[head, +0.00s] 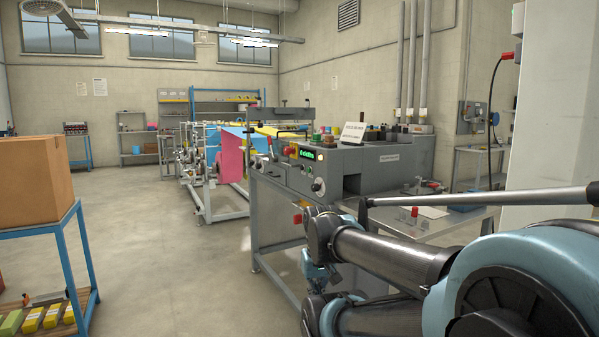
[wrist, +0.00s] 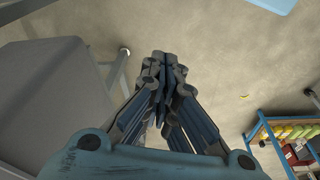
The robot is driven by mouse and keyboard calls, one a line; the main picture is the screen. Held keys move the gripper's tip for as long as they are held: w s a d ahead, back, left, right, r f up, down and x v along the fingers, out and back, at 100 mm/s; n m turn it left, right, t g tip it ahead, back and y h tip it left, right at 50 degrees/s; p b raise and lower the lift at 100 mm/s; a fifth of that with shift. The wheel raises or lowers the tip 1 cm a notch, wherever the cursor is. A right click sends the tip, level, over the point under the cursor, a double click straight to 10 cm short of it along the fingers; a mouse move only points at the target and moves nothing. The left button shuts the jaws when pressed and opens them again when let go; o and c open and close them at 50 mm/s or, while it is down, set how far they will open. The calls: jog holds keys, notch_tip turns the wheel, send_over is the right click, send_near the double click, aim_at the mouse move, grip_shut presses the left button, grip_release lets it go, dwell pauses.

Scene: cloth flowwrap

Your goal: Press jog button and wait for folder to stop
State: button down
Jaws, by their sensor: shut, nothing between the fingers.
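The grey folder machine (head: 385,172) stands right of centre in the head view. Its front panel has a green lit display (head: 307,154), a red button on yellow (head: 292,151) and a round knob (head: 317,186). I cannot tell which control is the jog button. My gripper (wrist: 163,68) is shut and empty in the wrist view, its fingertips together above the concrete floor. It touches no control there. In the head view my arm crosses the lower right, in front of the machine's lower part, and the fingers are hard to make out.
A pink and yellow cloth web (head: 232,158) runs through frames behind the machine. A blue-framed cart (head: 62,232) with a cardboard box (head: 36,183) stands at left. A side table (head: 440,228) adjoins the machine at right. The floor between cart and machine is clear.

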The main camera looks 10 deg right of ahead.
aim_at(302, 168)
jog(key=w+d+r+n+t+h, duration=0.2)
jog(key=w+r, duration=0.7)
jog(key=w, duration=0.4)
jog(key=w+d+r+n+t+h, duration=0.1)
jog(key=w+d+r+t+h, duration=0.15)
jog(key=w+r, duration=0.85)
jog(key=w+a+r+n+t, duration=0.1)
jog(key=w+a, duration=0.2)
jog(key=w, duration=0.7)
jog(key=w+a+r+n+t+h, duration=0.1)
jog(key=w+a, duration=0.3)
jog(key=w, duration=0.6)
jog(key=w+a+r+n+t+h, duration=0.1)
jog(key=w+a+r+n+t, duration=0.1)
jog(key=w, duration=0.8)
jog(key=shift+w+a+r+n, duration=0.2)
jog(key=shift+a+r+n, duration=0.1)
jog(key=shift+a+r, duration=0.35)
jog(key=shift+d, duration=0.1)
jog(key=w+d, duration=0.2)
jog(key=d, duration=0.6)
jog(key=shift+w, duration=0.3)
jog(key=shift+d, duration=0.1)
